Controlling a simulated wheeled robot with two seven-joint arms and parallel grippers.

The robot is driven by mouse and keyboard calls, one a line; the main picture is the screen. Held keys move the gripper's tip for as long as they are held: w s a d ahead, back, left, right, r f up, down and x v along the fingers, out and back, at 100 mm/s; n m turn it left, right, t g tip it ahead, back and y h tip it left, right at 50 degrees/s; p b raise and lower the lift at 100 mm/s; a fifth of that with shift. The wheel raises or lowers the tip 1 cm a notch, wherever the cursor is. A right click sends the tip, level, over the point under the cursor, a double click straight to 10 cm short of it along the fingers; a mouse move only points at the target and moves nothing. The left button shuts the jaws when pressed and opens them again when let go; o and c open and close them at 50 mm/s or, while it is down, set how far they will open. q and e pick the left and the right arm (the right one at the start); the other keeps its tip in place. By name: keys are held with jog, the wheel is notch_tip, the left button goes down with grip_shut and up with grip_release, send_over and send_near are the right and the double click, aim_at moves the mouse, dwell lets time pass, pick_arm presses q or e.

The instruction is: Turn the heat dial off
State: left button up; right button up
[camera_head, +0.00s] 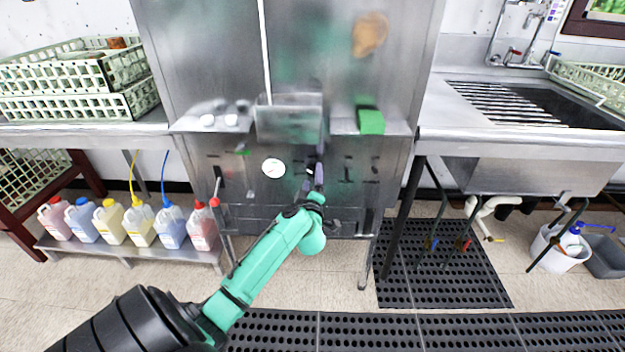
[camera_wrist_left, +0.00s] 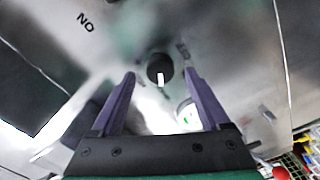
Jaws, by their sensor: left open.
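The heat dial (camera_wrist_left: 159,68) is a round black knob with a white pointer mark, on the steel front panel of the machine. In the wrist view the pointer runs toward the bottom of the picture. My left gripper (camera_wrist_left: 160,76) is open, with its purple fingers on either side of the dial. The dial shows between the fingertips; I cannot tell whether they touch it. In the head view my left gripper (camera_head: 314,178) is at the panel and largely covers the dial area. My right gripper is in neither view.
A round white gauge (camera_head: 273,168) is on the panel left of my gripper; a green block (camera_head: 370,121) is on the ledge above right. Jugs (camera_head: 109,221) stand on a low shelf at left. A sink (camera_head: 545,100) is at right. Black mats (camera_head: 440,262) cover the floor.

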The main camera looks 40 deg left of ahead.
pick_arm(q)
jog(key=shift+w+a, duration=0.45)
jog(key=shift+w, duration=0.1)
grip_shut()
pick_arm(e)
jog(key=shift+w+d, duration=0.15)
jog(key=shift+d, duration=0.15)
